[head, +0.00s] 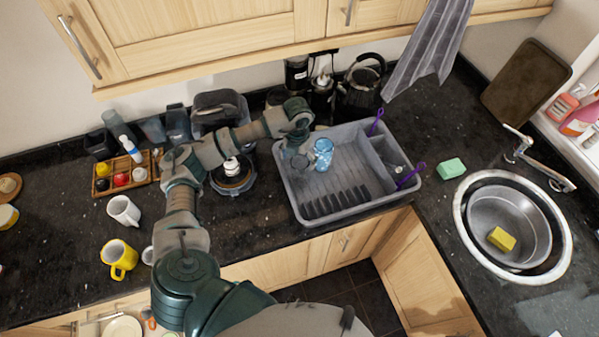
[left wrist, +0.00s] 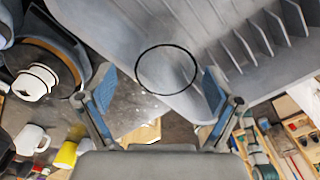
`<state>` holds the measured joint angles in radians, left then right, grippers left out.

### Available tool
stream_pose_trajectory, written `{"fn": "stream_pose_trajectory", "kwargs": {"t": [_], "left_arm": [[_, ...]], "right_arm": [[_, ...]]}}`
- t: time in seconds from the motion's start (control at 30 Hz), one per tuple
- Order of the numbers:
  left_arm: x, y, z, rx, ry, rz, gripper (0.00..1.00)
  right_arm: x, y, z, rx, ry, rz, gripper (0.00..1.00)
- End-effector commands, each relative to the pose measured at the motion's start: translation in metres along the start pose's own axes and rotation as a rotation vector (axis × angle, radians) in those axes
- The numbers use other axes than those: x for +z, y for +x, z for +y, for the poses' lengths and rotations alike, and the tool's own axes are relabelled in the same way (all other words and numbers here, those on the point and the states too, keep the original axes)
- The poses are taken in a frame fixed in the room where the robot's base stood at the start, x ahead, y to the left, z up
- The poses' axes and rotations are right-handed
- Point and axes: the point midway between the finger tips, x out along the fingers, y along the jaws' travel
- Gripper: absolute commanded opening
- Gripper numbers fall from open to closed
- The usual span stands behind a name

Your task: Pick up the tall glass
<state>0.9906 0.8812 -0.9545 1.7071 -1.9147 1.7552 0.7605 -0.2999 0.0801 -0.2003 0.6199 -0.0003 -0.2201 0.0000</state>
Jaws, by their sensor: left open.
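A light-blue, see-through glass (head: 323,153) stands in the grey dish rack (head: 340,213). My left gripper (head: 298,149) is over the rack's left part, just left of the glass in the head view. In the left wrist view its two blue-padded fingers (left wrist: 156,92) are wide apart, with nothing gripped. A thin dark ring (left wrist: 166,71), which looks like the rim of a clear glass, lies between and beyond the fingertips; the rack shows through it. I cannot tell how deep the fingers are relative to the rim. My right gripper is not in view.
A black kettle (head: 361,92) and coffee gear stand behind the rack. A round dark appliance (head: 232,178) is left of it. Mugs (head: 124,211) stand further left. A green sponge (head: 451,168) and the sink (head: 513,227) are at right. Purple-handled utensils (head: 410,174) edge the rack.

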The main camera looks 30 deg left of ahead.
Motion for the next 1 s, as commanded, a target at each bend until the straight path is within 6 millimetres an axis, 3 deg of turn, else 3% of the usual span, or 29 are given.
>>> {"fn": "stream_pose_trajectory", "kwargs": {"t": [0.3, 0.57, 0.87, 1.0], "left_arm": [[0.003, 0.044, -0.004, -0.002, 0.0, 0.004, 0.91], [0.003, 0.048, -0.004, -0.003, 0.001, 0.001, 0.91], [0.003, 0.048, -0.005, -0.002, 0.001, 0.002, 0.19], [0.004, 0.047, -0.005, -0.002, 0.001, 0.001, 0.16]], "right_arm": [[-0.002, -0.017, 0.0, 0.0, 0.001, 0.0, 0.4], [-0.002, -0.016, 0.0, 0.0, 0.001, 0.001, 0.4], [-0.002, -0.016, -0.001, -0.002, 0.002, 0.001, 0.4], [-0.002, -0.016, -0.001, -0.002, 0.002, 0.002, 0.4]]}}
